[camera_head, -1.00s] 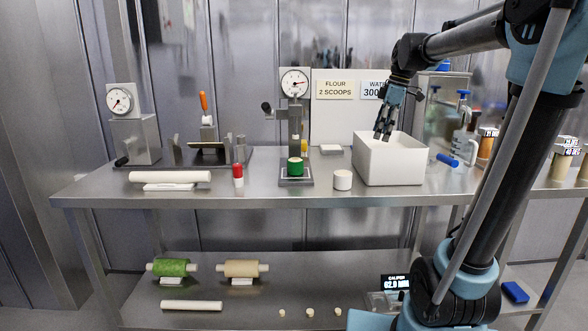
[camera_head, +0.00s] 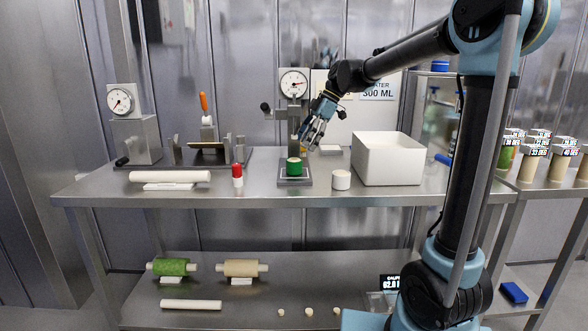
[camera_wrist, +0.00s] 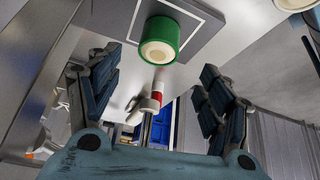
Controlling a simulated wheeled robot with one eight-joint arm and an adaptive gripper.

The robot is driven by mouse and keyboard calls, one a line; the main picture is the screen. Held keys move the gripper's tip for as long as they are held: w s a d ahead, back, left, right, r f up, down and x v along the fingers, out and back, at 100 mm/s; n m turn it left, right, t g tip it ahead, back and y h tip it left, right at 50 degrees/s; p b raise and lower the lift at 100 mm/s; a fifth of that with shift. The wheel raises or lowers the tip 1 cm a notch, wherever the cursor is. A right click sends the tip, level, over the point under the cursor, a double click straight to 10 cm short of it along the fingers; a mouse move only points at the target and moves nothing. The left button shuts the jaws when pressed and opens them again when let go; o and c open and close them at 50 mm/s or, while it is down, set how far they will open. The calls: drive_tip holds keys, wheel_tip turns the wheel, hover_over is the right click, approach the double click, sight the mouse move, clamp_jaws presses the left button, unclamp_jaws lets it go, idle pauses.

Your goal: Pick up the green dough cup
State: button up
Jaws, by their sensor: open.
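A short green cup (camera_head: 294,167) with a pale top stands upright on the small plate under the dial-gauge press, mid-table. In the wrist view the green cup (camera_wrist: 160,42) shows as a green ring around a pale centre. My gripper (camera_head: 307,144) is beside the press, above and slightly right of this cup. In the wrist view my gripper (camera_wrist: 161,62) is open, its fingers apart and empty, with the cup lying past the fingertips. Another green container (camera_head: 506,156) stands among the labelled cups at the far right, partly hidden by a label.
The gauge press (camera_head: 293,86) rises close to my gripper. A white cylinder (camera_head: 341,180) and a white open box (camera_head: 388,173) stand to the right.

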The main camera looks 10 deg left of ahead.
sight(296, 159)
drive_tip(key=shift+w+x, duration=0.15)
drive_tip(key=shift+x, duration=2.2)
drive_tip(key=shift+w+x, duration=0.15)
drive_tip(key=shift+x, duration=2.25)
drive_tip(key=shift+d+f, duration=0.1)
drive_tip(key=shift+d, duration=0.05)
drive_tip(key=c, duration=1.3)
